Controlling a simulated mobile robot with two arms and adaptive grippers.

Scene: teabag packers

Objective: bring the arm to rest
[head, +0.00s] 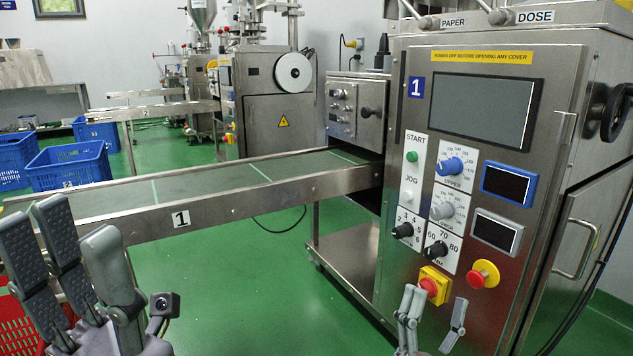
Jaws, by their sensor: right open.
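My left gripper (75,245) is at the lower left, fingers pointing up, in front of the near end of the conveyor in the picture. Its fingers stand apart with the dark ribbed pads showing, and I see nothing between them. My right gripper (432,312) is at the lower middle right, in front of the lower control panel of machine 1 (570,110). It is open and empty, its fingers on either side below the red button on a yellow base (433,286). I cannot tell whether it touches the panel.
The conveyor (225,187) marked 1 runs left from the machine. A red crate (15,325) is behind my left gripper. Blue crates (68,165) stand at the left. A red emergency button (484,274) and a door handle (568,255) stick out. Green floor (250,280) is clear between the grippers.

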